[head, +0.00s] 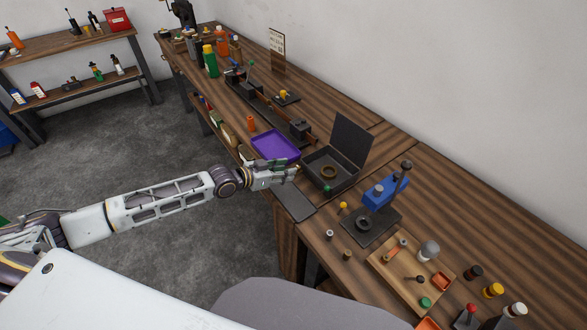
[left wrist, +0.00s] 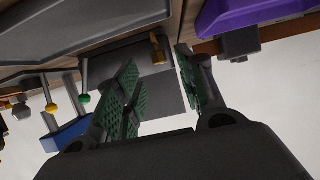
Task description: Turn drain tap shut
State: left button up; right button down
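A small brass tap (left wrist: 157,48) sticks out from a grey box in the left wrist view. I take it to be the drain tap; whether it is turned open or shut I cannot tell. In the head view an open black box (head: 345,178) with a raised lid and a brown ring inside stands on the bench. My left gripper (head: 292,172) is beside this box's left side. In the left wrist view the left gripper (left wrist: 162,88) has its green-padded fingers apart, with nothing held between them. The tap lies just beyond the finger gap. My right gripper is not in view.
A purple tray (head: 275,146) is just behind the left gripper, close to it. A grey flat plate (head: 293,204) lies in front. A blue device on a black base (head: 370,228) and a wooden tray (head: 388,282) stand to the right. Several bottles crowd the far end.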

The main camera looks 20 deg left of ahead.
pick_arm(q)
jog(key=shift+x, duration=2.2)
jog(key=shift+c, duration=0.4)
grip_shut()
